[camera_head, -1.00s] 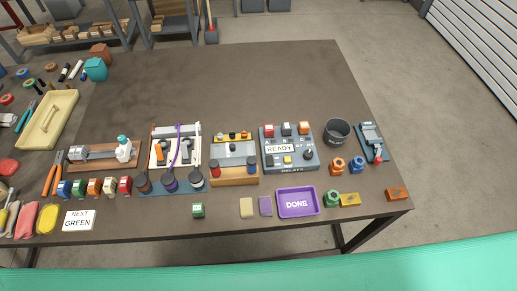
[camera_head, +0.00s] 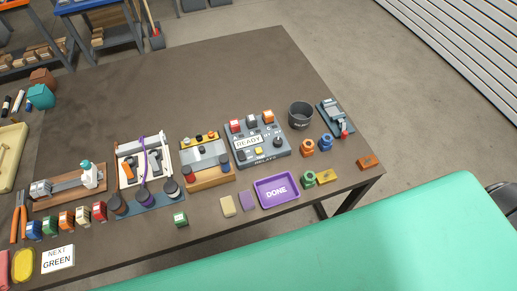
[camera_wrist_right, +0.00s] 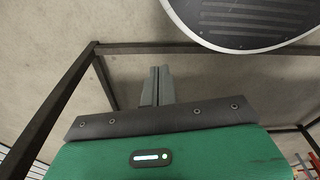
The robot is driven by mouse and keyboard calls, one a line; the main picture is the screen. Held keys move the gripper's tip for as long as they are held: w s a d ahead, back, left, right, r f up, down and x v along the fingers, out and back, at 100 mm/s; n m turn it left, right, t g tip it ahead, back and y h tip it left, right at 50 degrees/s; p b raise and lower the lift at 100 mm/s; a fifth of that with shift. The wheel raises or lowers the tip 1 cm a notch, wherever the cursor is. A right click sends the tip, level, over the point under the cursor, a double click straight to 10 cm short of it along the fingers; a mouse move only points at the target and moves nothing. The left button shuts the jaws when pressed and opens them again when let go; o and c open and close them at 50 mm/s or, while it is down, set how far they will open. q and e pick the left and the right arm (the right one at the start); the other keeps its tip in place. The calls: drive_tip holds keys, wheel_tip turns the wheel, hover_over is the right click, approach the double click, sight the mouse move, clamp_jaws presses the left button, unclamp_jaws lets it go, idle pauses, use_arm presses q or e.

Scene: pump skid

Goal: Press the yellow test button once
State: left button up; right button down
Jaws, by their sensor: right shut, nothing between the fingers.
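The yellow button (camera_head: 258,151) sits low on a grey relay panel (camera_head: 275,158) on the table, below and right of the panel's READY label (camera_head: 249,141). It shows only in the head view, and nothing covers it. My right gripper (camera_wrist_right: 156,82) shows in the right wrist view, its two grey fingers together with nothing between them. It is away from the panel, over bare floor and dark frame bars. My left gripper is in neither current view.
A purple DONE tray (camera_head: 263,204) lies in front. A dark cup (camera_head: 300,116) stands to the right. The table behind the panel is clear.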

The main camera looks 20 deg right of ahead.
drive_tip(key=w+a+r+t, duration=0.1)
drive_tip(key=w+r, duration=0.4)
drive_tip(key=r, duration=0.8)
drive_tip(key=w+a+r+t, duration=0.1)
drive_tip(key=w+r, duration=0.3)
drive_tip(key=r, duration=0.9)
drive_tip(key=w+a+r+t, duration=0.15)
drive_tip(key=w+r, duration=0.35)
drive_tip(key=r, duration=0.9)
drive_tip(key=w+a+r+n+t+y, duration=0.1)
drive_tip(key=w+a+r+n+y, duration=0.3)
drive_tip(key=w+a, duration=0.3)
drive_tip(key=w+a+r+n+t+y, duration=0.1)
drive_tip(key=w+a+r+n+y, duration=0.15)
drive_tip(key=w+a+n, duration=0.4)
use_arm(q)
drive_tip(key=shift+d+r, duration=0.25)
drive_tip(key=shift+d, duration=0.05)
use_arm(e)
drive_tip(key=w+d+r+n, duration=0.1)
drive_tip(key=w+d+n, duration=0.4)
drive_tip(key=w+d, duration=0.5)
drive_tip(key=shift+w, duration=0.25)
use_arm(q)
drive_tip(key=shift+f, duration=0.15)
use_arm(e)
drive_tip(key=shift+g, duration=0.25)
